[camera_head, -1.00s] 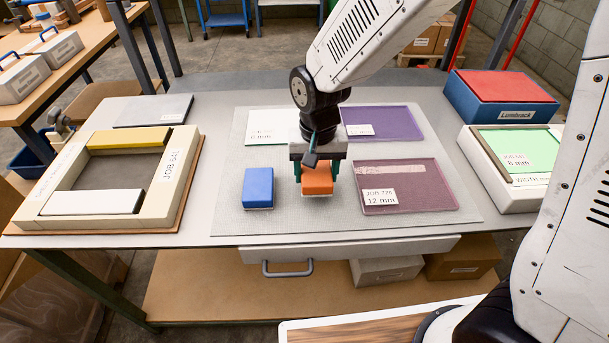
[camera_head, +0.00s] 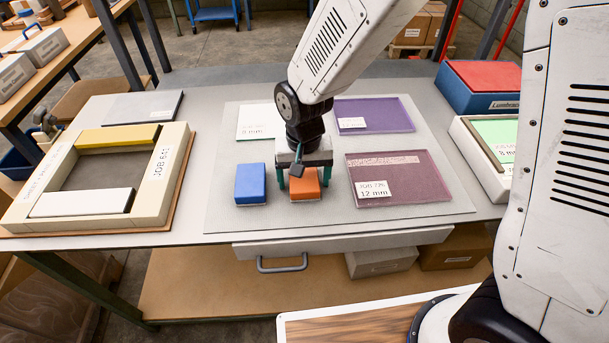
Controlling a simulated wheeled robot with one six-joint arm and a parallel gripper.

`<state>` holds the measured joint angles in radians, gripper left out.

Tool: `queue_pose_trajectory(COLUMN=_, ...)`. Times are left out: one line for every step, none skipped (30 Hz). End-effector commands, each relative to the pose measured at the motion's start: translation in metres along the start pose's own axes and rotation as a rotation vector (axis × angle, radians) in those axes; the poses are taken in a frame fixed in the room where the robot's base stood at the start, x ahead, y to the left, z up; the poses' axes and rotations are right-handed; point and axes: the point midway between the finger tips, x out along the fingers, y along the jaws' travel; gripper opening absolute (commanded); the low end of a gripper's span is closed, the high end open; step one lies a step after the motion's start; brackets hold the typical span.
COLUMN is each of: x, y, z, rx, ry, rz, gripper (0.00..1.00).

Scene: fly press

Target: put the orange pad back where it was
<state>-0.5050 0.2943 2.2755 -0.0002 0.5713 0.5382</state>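The orange pad (camera_head: 305,186) sits on the grey mat (camera_head: 300,221), just right of the blue pad (camera_head: 250,184) with a gap between them. My gripper (camera_head: 304,179) is over the orange pad, pointing down. Its two green fingers straddle the pad, one at each side. A narrow gap shows between each finger and the pad, so the gripper looks open around it. The gripper body hides the pad's back part.
Behind the pads lie a white-labelled plate (camera_head: 256,122) and a purple plate (camera_head: 373,115); a mauve plate (camera_head: 410,180) lies to the right. A cream frame (camera_head: 158,177) stands at left, a blue box (camera_head: 468,103) at back right. Mat in front is clear.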

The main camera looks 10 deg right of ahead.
Motion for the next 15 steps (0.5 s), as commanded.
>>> queue_pose_trajectory(x=0.000, y=0.000, z=0.000, rx=0.000, ry=0.000, rz=0.000, gripper=0.82)
queue_pose_trajectory(x=0.000, y=0.000, z=0.000, rx=0.000, ry=0.000, rz=0.000, gripper=0.82)
queue_pose_trajectory(x=0.000, y=0.000, z=0.000, rx=0.001, ry=0.000, rz=0.000, gripper=0.82)
queue_pose_trajectory(x=-0.001, y=0.000, z=0.000, rx=0.001, ry=0.000, rz=0.000, gripper=0.82)
queue_pose_trajectory(x=-0.002, y=0.000, z=0.000, rx=0.001, ry=0.001, rz=0.000, gripper=0.82)
queue_pose_trajectory(x=-0.005, y=0.000, z=0.000, rx=0.001, ry=0.001, rz=-0.001, gripper=0.82)
queue_pose_trajectory(x=-0.008, y=0.000, z=-0.001, rx=0.001, ry=0.002, rz=-0.001, gripper=0.82)
queue_pose_trajectory(x=-0.012, y=0.000, z=-0.001, rx=0.001, ry=0.003, rz=-0.002, gripper=0.82)
queue_pose_trajectory(x=-0.019, y=0.000, z=-0.001, rx=0.001, ry=0.004, rz=-0.002, gripper=0.82)
queue_pose_trajectory(x=-0.024, y=0.000, z=-0.001, rx=0.001, ry=0.005, rz=-0.003, gripper=0.82)
queue_pose_trajectory(x=-0.030, y=0.000, z=-0.001, rx=0.001, ry=0.005, rz=-0.003, gripper=0.82)
queue_pose_trajectory(x=-0.039, y=0.000, z=-0.001, rx=0.001, ry=0.006, rz=-0.003, gripper=0.82)
queue_pose_trajectory(x=-0.045, y=0.000, z=-0.001, rx=0.001, ry=0.005, rz=-0.003, gripper=0.82)
queue_pose_trajectory(x=-0.052, y=0.000, z=-0.001, rx=0.001, ry=0.006, rz=-0.003, gripper=0.82)
queue_pose_trajectory(x=-0.061, y=0.000, z=-0.001, rx=0.001, ry=0.005, rz=-0.003, gripper=0.82)
